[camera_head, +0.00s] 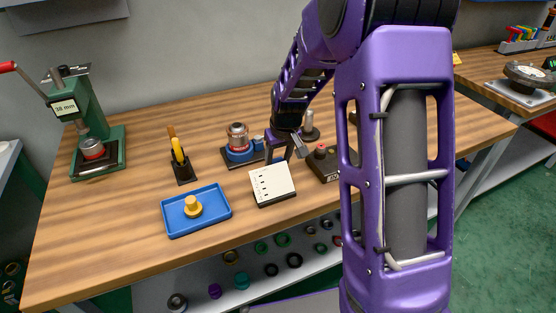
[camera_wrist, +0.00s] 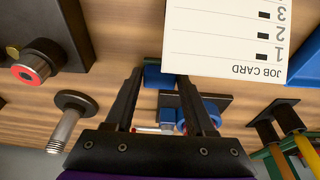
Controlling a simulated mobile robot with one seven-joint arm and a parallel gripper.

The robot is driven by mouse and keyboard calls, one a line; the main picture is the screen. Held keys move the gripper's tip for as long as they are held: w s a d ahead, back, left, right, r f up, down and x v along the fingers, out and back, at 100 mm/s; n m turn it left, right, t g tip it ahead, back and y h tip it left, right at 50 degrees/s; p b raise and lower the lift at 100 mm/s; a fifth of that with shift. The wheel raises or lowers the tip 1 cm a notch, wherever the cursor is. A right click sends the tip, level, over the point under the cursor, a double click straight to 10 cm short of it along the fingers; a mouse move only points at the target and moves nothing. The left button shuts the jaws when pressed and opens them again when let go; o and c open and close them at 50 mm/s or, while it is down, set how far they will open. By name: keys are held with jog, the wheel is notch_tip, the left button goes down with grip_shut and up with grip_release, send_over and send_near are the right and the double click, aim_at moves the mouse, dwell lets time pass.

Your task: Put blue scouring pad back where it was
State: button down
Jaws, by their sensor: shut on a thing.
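My gripper (camera_head: 277,156) is low over the middle of the workbench, just behind a white job card (camera_head: 272,184). In the wrist view its two fingers (camera_wrist: 160,78) are a little apart, with the blue scouring pad (camera_wrist: 152,76) between their tips. The job card (camera_wrist: 225,40) hides part of the pad there. In the head view only a small blue part of the pad (camera_head: 281,158) shows between the fingers. Whether the pad touches the bench cannot be told.
A vise-like device with blue parts (camera_head: 238,146) stands left of my gripper. A dark box with a red button (camera_head: 321,158) and a metal post (camera_head: 309,131) stand to the right. A blue tray (camera_head: 212,209) holds a yellow part. Bare wood (camera_head: 110,225) lies at the left front.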

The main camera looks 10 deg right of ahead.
jog(key=shift+f, duration=0.2)
jog(key=shift+c, duration=1.2)
grip_release()
jog(key=shift+r, duration=0.1)
jog(key=shift+r, duration=0.1)
jog(key=shift+r, duration=0.3)
jog(key=p+v, duration=0.1)
jog(key=v, duration=1)
jog(key=shift+r+p, duration=0.25)
jog(key=shift+p, duration=0.05)
jog(key=shift+s, duration=0.1)
